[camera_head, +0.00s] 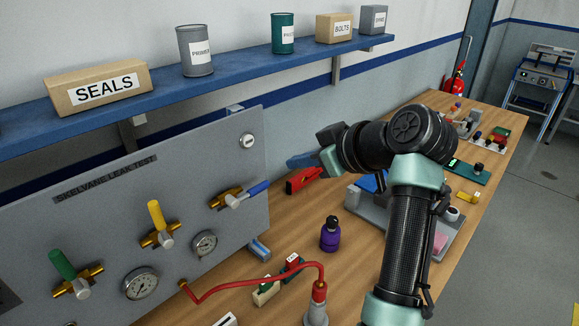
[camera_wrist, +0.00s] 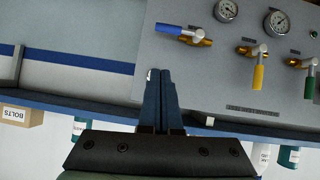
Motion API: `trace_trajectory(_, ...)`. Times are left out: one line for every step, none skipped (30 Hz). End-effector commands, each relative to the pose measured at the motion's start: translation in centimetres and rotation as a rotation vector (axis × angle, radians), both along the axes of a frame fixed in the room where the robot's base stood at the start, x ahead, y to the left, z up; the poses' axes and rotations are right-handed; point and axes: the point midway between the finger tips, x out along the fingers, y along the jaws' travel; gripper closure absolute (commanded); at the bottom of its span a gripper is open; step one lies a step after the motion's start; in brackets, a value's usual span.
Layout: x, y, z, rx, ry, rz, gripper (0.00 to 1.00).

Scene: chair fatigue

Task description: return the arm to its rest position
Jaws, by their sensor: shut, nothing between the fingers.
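My arm rises from the bottom right of the head view and bends left at its dark elbow. My gripper (camera_head: 292,162) points left toward the right edge of the grey leak test panel (camera_head: 110,215), above the bench. In the wrist view, which is upside down, the two blue fingers of my gripper (camera_wrist: 160,76) lie together, with nothing between them. The panel fills the upper right there, with its blue-handled valve (camera_wrist: 182,32) close to the fingertips in the picture. I cannot tell whether the fingers touch anything.
The blue shelf (camera_head: 215,75) with boxes and cans runs above the panel. On the wooden bench (camera_head: 345,270) stand a purple bottle (camera_head: 330,236), a red hose (camera_head: 250,285), a red tool (camera_head: 303,180) and a grey tray (camera_head: 452,232) behind my arm. Open floor (camera_head: 530,220) lies at right.

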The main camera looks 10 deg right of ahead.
Motion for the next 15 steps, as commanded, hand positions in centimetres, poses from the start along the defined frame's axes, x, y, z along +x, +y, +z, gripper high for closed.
trace_trajectory(-0.1,0.0,0.1,-0.001,0.0,0.001,1.0)
trace_trajectory(-0.1,0.0,0.1,0.0,0.0,0.001,1.0)
trace_trajectory(-0.1,0.0,0.1,0.0,0.0,0.001,1.0)
trace_trajectory(-0.1,0.0,0.1,0.0,0.0,0.001,1.0)
trace_trajectory(-0.1,0.0,0.1,0.0,0.0,0.001,1.0)
trace_trajectory(-0.1,0.0,0.1,0.0,0.0,0.001,1.0)
trace_trajectory(-0.1,0.0,0.1,0.0,0.0,0.001,1.0)
trace_trajectory(-0.1,0.0,0.1,0.0,0.0,0.001,1.0)
trace_trajectory(-0.1,0.0,0.1,0.0,0.0,0.001,1.0)
trace_trajectory(-0.1,0.0,0.1,0.0,0.0,0.001,1.0)
trace_trajectory(0.0,0.1,0.2,-0.002,-0.004,-0.003,1.0)
trace_trajectory(0.1,0.2,0.5,-0.004,-0.017,-0.015,1.0)
trace_trajectory(0.3,0.4,0.8,-0.007,-0.029,-0.03,1.0)
trace_trajectory(0.5,0.6,1.2,-0.008,-0.049,-0.05,1.0)
trace_trajectory(0.7,0.9,2.0,-0.011,-0.084,-0.084,1.0)
